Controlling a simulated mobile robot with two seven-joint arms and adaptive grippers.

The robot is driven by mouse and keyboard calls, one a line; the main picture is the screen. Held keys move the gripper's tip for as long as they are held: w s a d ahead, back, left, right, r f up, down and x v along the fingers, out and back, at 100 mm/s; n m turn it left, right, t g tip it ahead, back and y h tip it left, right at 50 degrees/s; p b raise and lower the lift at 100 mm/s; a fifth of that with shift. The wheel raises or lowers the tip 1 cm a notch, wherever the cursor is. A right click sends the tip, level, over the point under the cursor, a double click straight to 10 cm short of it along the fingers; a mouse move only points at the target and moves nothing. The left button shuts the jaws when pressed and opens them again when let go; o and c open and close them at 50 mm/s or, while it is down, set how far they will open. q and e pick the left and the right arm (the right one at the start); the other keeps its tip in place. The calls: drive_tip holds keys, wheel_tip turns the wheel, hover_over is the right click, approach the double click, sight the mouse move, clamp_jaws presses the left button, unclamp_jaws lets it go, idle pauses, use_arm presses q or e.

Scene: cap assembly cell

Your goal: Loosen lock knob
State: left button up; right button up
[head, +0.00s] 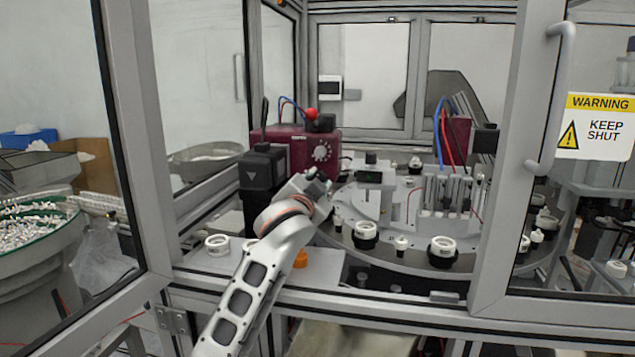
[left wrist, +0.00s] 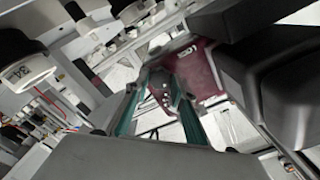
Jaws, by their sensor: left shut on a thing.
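My left gripper (head: 318,182) is at the front of the maroon unit (head: 262,137), below its white dial (head: 320,152). In the left wrist view its two teal fingers (left wrist: 160,100) reach forward and converge. They are shut on a small dark part with pale spots at the maroon housing (left wrist: 203,72), which I take for the lock knob; its shape is mostly hidden. In the head view the wrist and fingers cover that spot. A red ball (head: 311,114) sits on top of the maroon unit. My right gripper is not in view.
A black block (head: 264,165) stands close left of the gripper. The rotary table (head: 430,268) with several white-ringed fixtures is to the right. A white ring (head: 217,244) and an orange part (head: 300,258) are on the front plate. Door frames (head: 508,150) bound the opening.

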use_arm(q)
drive_tip(key=o, duration=1.1)
drive_tip(key=s+a, duration=0.1)
drive_tip(key=s, duration=0.6)
drive_tip(key=shift+s+a, duration=0.2)
